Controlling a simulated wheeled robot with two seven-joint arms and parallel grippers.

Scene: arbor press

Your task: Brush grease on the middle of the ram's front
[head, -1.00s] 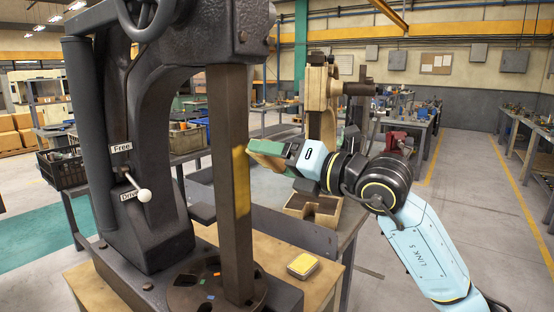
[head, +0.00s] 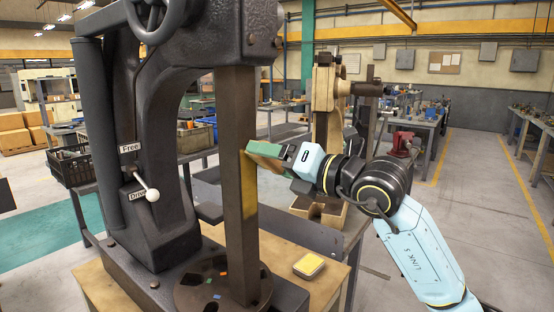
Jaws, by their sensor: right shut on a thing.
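The ram (head: 233,235) is the dark square bar standing upright in the press. A yellow band (head: 249,205) of grease lies on the middle of its right-hand face. My right gripper (head: 287,158) is shut on a brush (head: 268,151) with a green upper part and a tan lower part. The brush points left, and its tip overlaps the upper part of the yellow band; whether it touches cannot be told for sure. A small open tin (head: 308,265) with yellow contents sits on the bench, right of the press base. My left gripper is not in view.
The press frame (head: 165,220) stands left of the ram, with a white-knobbed lever (head: 152,195) by the "Free" and "Drive" labels. A round slotted plate (head: 200,290) lies under the ram. Another tan press (head: 325,100) stands behind my right arm. Open floor lies at right.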

